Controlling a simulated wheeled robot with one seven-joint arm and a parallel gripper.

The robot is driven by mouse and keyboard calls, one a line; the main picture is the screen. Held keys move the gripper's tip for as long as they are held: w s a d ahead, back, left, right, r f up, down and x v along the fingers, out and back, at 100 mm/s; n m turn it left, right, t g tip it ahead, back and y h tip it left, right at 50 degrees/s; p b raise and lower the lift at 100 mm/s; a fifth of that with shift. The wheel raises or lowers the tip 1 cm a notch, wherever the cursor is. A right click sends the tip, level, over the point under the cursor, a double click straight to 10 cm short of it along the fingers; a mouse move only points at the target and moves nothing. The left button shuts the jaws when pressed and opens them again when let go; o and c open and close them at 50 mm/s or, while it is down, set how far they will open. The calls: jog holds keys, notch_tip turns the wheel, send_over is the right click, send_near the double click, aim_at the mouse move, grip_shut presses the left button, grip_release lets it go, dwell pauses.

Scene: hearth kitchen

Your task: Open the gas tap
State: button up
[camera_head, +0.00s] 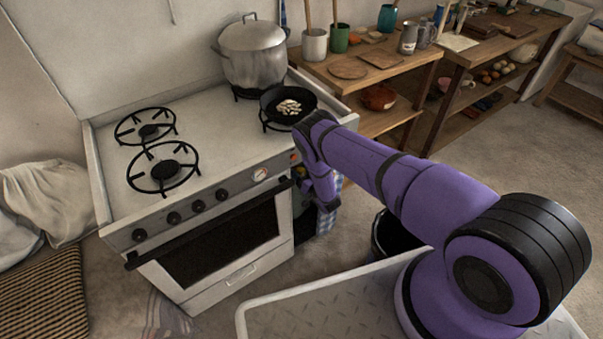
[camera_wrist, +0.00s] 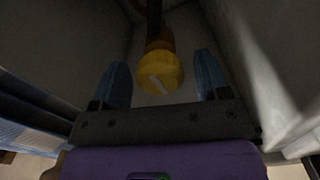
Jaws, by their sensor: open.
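The gas tap (camera_wrist: 161,72) shows in the wrist view as a round yellow knob with a pale slanted mark on its face. An orange-brown fitting and a dark pipe rise behind it. My gripper (camera_wrist: 162,80) is open, with one blue finger on each side of the knob and a visible gap at both sides. Whether the fingertips reach as deep as the knob I cannot tell. In the head view my arm reaches down by the stove's right side. The tap is hidden there, and my fingers cannot be made out.
The white stove (camera_head: 225,230) stands left of my arm, with a pot (camera_head: 253,55) and a black pan (camera_head: 288,103) on top. A wooden shelf table (camera_head: 345,75) stands to the right. A blue checked cloth (camera_head: 327,217) hangs near my gripper. Pale walls flank the tap closely.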

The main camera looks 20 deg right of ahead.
jog(key=shift+w, duration=0.2)
jog(key=c, duration=0.9)
jog(key=shift+c, duration=0.2)
